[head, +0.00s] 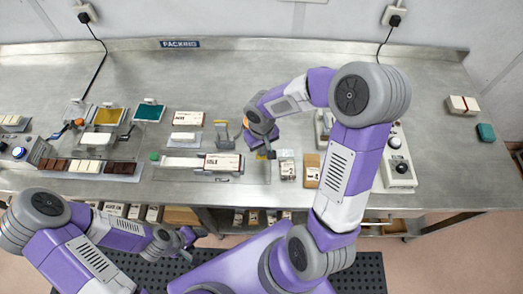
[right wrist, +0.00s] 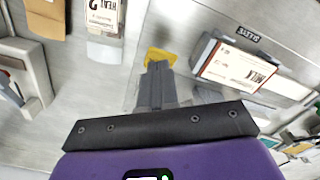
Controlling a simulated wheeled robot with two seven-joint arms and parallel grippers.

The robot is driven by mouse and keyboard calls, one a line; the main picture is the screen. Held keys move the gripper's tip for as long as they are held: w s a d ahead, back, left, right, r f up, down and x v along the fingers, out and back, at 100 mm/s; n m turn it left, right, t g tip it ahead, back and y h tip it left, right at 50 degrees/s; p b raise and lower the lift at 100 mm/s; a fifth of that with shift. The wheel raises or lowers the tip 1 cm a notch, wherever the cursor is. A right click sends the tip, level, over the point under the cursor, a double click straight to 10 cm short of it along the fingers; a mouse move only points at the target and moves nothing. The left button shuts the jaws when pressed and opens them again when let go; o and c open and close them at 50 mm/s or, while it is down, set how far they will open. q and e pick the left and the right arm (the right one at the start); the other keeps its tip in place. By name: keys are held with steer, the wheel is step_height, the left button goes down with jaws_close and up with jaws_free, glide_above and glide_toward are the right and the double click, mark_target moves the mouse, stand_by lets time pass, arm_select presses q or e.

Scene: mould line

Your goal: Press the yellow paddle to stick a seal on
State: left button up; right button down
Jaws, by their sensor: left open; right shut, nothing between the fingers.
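The yellow paddle (right wrist: 160,56) shows in the right wrist view just beyond my right fingertips, which cover part of it. A small bit of it shows in the head view (head: 262,154). My right gripper (right wrist: 157,68) is shut with nothing between its fingers, and its tips are at the paddle; I cannot tell whether they touch it. In the head view the right gripper (head: 268,149) points down at the bench. A white box marked MILK (right wrist: 236,67) lies beside the paddle; it also shows in the head view (head: 223,162). My left gripper (head: 188,240) is open and empty at the bench's front edge.
Cartons (head: 287,168) and a brown packet (head: 312,172) lie right of my right gripper. A control box (head: 397,165) stands further right. Chocolate bars (head: 88,166), trays and a white-topped block (head: 184,143) lie left. The bench's far right is mostly clear.

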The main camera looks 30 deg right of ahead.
steer(key=shift+f, duration=0.1)
steer(key=shift+f+b, duration=2.85)
steer(key=shift+f, duration=0.05)
steer(key=shift+r+p, duration=3.9)
steer(key=shift+r, duration=1.3)
